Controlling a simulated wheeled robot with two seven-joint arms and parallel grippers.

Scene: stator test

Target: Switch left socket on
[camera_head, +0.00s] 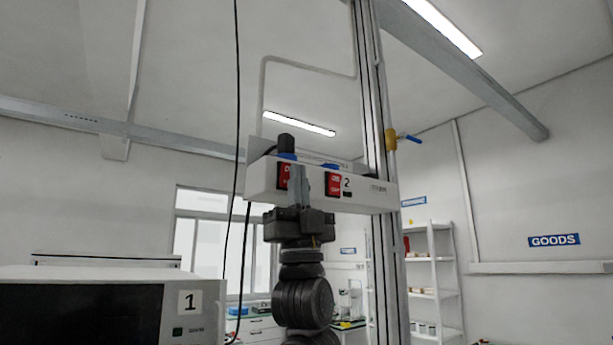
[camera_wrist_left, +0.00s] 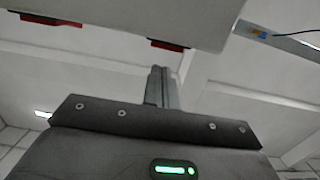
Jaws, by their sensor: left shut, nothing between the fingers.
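A white socket box marked 2 (camera_head: 362,193) is mounted high on a metal post. Its front has two red switches, the left switch (camera_head: 283,176) and the right switch (camera_head: 333,185). My left gripper (camera_head: 299,180) points up in front of the box, between the two switches, and partly covers the left one's right side. It is shut and empty. In the left wrist view the shut fingers (camera_wrist_left: 160,88) rise below the box's underside (camera_wrist_left: 130,18), with red edges on both sides. I cannot tell whether the fingertips touch the box. My right gripper is out of view.
A metal post (camera_head: 372,120) stands behind the box, with a yellow and blue valve (camera_head: 391,139) on it. A black cable (camera_head: 236,120) hangs at the left. A white unit marked 1 (camera_head: 205,290) stands at the lower left. White shelves (camera_head: 433,275) are at the right.

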